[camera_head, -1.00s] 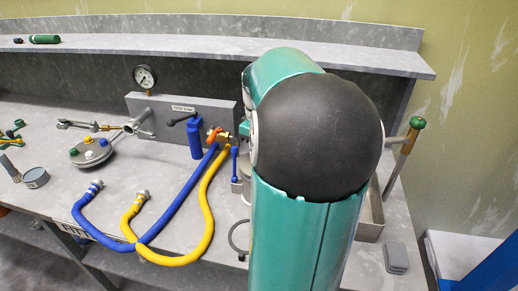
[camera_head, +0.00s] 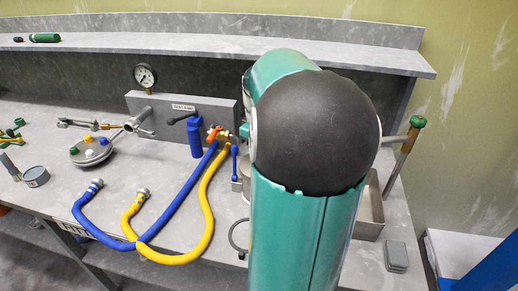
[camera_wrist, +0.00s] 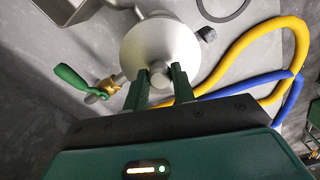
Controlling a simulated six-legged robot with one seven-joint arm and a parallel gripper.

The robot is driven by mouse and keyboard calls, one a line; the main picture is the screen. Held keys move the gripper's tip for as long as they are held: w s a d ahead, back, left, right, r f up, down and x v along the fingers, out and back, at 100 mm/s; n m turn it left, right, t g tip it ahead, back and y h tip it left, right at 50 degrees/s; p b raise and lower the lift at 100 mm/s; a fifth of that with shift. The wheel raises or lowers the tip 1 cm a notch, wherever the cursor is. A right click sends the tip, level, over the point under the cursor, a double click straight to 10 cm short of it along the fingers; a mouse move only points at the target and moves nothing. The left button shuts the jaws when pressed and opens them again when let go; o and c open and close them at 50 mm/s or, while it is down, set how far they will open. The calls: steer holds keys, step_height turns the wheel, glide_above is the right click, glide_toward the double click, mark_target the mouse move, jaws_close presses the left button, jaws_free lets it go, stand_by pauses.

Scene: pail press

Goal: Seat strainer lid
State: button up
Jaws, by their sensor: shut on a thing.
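The strainer lid (camera_wrist: 150,42) is a round pale-grey disc with a short knob (camera_wrist: 159,74) in the wrist view. My gripper (camera_wrist: 158,78) has its two dark green fingers shut on that knob, one on each side. The lid hides what lies directly beneath it, so I cannot tell whether it is seated on the pail or how level it sits. In the head view my arm hides the lid and gripper. Only a sliver of a pale round body (camera_head: 243,199), perhaps the pail, shows at the arm's left edge.
Yellow (camera_head: 207,205) and blue (camera_head: 178,195) hoses lie left of my arm. A metal tray (camera_head: 370,215) and a green-topped tool (camera_head: 417,122) are at the right. A green-handled brass part (camera_wrist: 85,82) lies near the lid. A grey block (camera_head: 180,121) with a gauge (camera_head: 144,76) stands behind.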

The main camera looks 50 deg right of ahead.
steer(key=shift+f, duration=0.2)
steer(key=o, duration=1.1)
steer(key=shift+c, duration=0.2)
steer(key=shift+r, duration=0.1)
step_height(320, 180, up, 14)
steer(key=shift+f, duration=0.2)
